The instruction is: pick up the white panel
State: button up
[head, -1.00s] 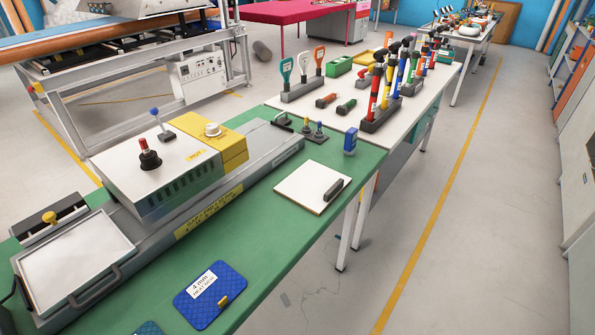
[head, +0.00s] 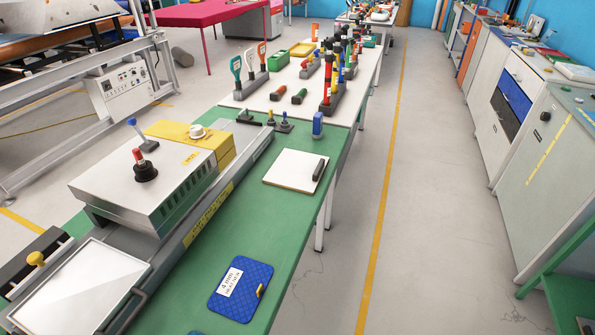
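A flat white square panel (head: 290,170) with a dark grey block handle (head: 319,169) near its right edge lies on the green bench top (head: 240,208), close to the bench's right edge. Another flat white rectangular surface (head: 85,288) sits in a metal frame on the machine at the lower left. My gripper is not in view.
A grey and yellow machine (head: 150,185) fills the bench's left side. Tools stand on a white table (head: 290,108) beyond. The aisle floor (head: 430,220) to the right is clear.

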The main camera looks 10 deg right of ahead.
aim_at(296, 170)
jog(key=i+j+u, duration=0.25)
jog(key=i, duration=0.55)
jog(key=i+u, duration=0.25)
jog(key=i, duration=0.55)
